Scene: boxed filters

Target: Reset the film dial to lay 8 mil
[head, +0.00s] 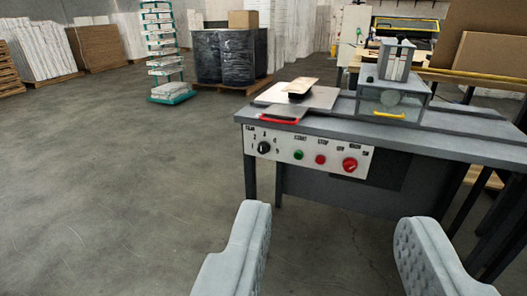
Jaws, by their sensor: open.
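The film dial (264,148) is a small black knob at the left end of a white control panel (310,152) on the front of a grey machine table (450,142). Small marks ring the dial; its pointer setting is too small to read. My gripper (336,225) is open and empty at the bottom of the view, its two grey padded fingers wide apart. It is short of the panel and touches nothing. The dial lies beyond the left finger.
Right of the dial are a green button (298,155), a red button (320,159) and a larger red knob (350,164). A red-handled plate (279,119) overhangs the table's front edge. The floor left of the table is clear.

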